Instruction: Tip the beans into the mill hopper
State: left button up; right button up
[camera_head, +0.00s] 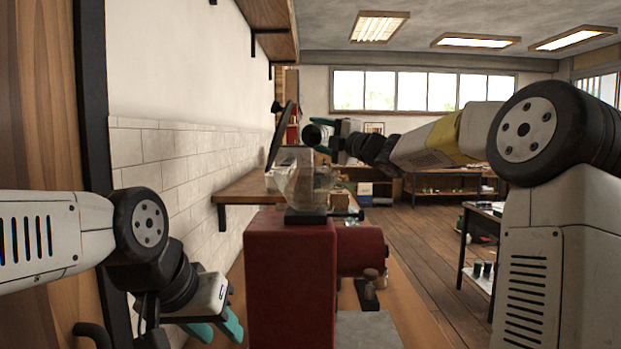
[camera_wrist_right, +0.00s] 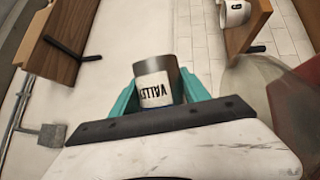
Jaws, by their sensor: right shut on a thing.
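The red mill (camera_head: 290,270) stands in the middle of the head view. Its clear hopper (camera_head: 302,187) sits on top, with a dark lid (camera_head: 283,135) standing up on edge. My right gripper (camera_head: 318,136) is above the hopper, its teal fingers shut on a metal can with a white label (camera_wrist_right: 157,88). The can shows as a dark round end in the head view and looks tilted there. Its contents are hidden; I see no beans falling. My left gripper (camera_head: 218,328) is low at the left, beside the mill, with its fingers apart and empty.
A wooden shelf (camera_head: 240,190) runs along the tiled wall behind the mill, and another (camera_head: 270,25) is above. The wrist view shows a white mug (camera_wrist_right: 234,13) on a shelf. A dark table (camera_head: 485,215) stands at the right, with open floor (camera_head: 420,245) before it.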

jog(key=shift+s+a+r+n+y, duration=0.1)
jog(key=shift+s+r+n+y, duration=0.15)
jog(key=shift+n, duration=0.45)
jog(key=shift+s+a+r+n+y, duration=0.1)
jog(key=shift+n+y, duration=0.25)
jog(key=shift+n, duration=0.35)
jog(key=shift+s+a+r+n+y, duration=0.1)
jog(key=shift+s+n+y, duration=0.15)
jog(key=shift+n, duration=0.45)
dwell(0.4)
jog(key=shift+w+d, duration=0.1)
